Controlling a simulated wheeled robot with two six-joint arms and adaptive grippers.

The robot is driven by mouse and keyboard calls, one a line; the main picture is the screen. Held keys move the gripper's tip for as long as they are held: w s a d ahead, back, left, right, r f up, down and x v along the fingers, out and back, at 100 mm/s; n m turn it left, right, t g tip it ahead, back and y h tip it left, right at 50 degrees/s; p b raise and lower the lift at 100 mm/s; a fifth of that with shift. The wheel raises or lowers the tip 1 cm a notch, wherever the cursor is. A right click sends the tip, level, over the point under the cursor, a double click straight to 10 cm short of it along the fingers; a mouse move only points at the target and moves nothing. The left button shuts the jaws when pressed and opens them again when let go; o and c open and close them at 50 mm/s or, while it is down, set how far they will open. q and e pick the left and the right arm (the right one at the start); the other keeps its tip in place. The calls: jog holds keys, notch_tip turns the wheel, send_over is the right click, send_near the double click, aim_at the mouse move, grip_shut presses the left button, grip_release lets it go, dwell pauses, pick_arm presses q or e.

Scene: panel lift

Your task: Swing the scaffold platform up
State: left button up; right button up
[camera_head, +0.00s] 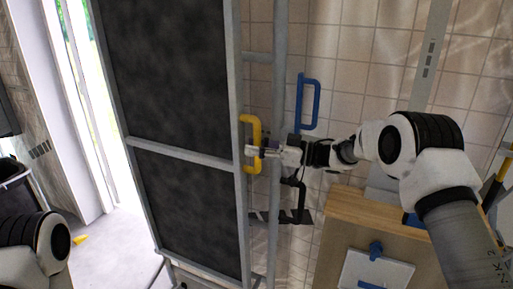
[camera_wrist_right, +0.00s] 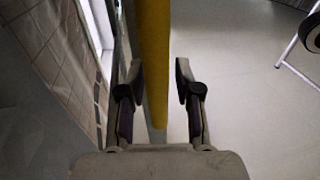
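The scaffold platform (camera_head: 175,105) is a dark panel in a grey metal frame and stands nearly upright left of centre in the head view. A yellow handle (camera_head: 257,135) is on its right-hand frame edge. My right gripper (camera_head: 252,151) is at this handle. In the right wrist view the yellow handle (camera_wrist_right: 154,60) runs between the two fingers of my right gripper (camera_wrist_right: 160,78). The fingers are apart, with a gap visible on the right side of the bar. My left arm shows at the lower left, but its gripper is out of view.
A grey upright post (camera_head: 279,70) stands right of the panel, with a blue handle (camera_head: 308,103) near it. A wooden cabinet (camera_head: 345,215) is at the lower right. A tiled wall (camera_head: 355,45) is behind. Pale floor (camera_head: 115,235) lies open at left.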

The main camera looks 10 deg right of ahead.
jog(key=shift+s+a+r, duration=0.1)
jog(key=shift+s+a, duration=0.05)
jog(key=shift+a, duration=0.1)
jog(key=shift+d, duration=0.1)
jog(key=shift+d, duration=0.1)
jog(key=shift+d, duration=0.1)
dwell(0.4)
jog(key=v, duration=1.1)
jog(key=shift+d, duration=0.25)
